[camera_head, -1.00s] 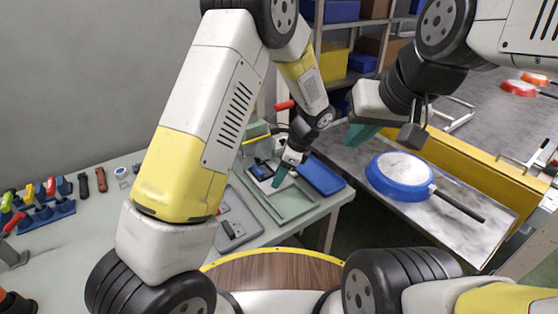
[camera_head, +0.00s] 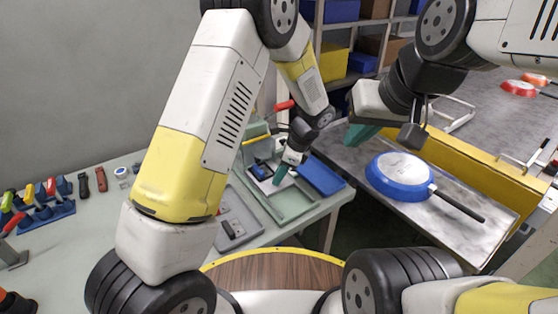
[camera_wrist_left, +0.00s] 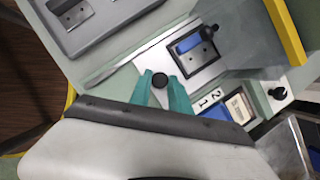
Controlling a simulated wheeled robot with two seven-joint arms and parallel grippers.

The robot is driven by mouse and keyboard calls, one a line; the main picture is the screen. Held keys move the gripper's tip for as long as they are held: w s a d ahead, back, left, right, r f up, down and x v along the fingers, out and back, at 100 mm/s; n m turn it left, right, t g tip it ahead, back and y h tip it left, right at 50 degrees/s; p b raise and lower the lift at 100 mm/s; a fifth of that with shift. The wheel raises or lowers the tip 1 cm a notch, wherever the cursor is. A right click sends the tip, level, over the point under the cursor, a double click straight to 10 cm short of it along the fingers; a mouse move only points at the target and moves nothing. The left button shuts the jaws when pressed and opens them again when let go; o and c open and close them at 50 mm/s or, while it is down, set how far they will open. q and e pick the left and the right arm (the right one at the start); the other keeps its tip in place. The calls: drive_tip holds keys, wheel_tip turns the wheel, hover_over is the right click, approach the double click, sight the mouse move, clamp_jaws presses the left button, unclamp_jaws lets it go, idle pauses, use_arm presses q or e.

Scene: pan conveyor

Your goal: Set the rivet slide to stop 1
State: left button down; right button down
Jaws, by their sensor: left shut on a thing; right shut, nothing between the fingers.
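In the left wrist view the teal fingers of my left gripper (camera_wrist_left: 162,88) are closed around a small round black knob (camera_wrist_left: 160,80) on a pale metal strip. The digits 2 and 1 are printed on a pale plate (camera_wrist_left: 210,97) to the right of the fingers. In the head view my left gripper (camera_head: 281,175) reaches down into the green fixture (camera_head: 290,205) on the table. The knob is too small to make out there. My right gripper (camera_head: 362,133) is shut and empty, raised above the metal conveyor surface.
A blue tray (camera_head: 321,176) sits right of my left gripper. A second black knob (camera_wrist_left: 278,92) and a yellow-edged wall (camera_wrist_left: 285,30) stand close.

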use_arm(q)
drive_tip(key=shift+w, duration=0.1)
idle(0.7)
drive_tip(key=w+a, duration=0.2)
drive_tip(key=w, duration=0.1)
drive_tip(key=shift+w+a, duration=0.25)
drive_tip(key=shift+w, duration=0.05)
drive_tip(key=c, duration=1.2)
unclamp_jaws()
drive_tip(key=shift+c, duration=0.2)
drive_tip(key=v, duration=0.4)
drive_tip(key=shift+d+r, duration=0.15)
drive_tip(key=shift+r, duration=0.2)
drive_tip(key=s+d, duration=0.2)
drive_tip(key=d, duration=0.9)
drive_tip(key=shift+s+d+r, duration=0.15)
drive_tip(key=shift+s+d, duration=0.1)
drive_tip(key=shift+d, duration=0.15)
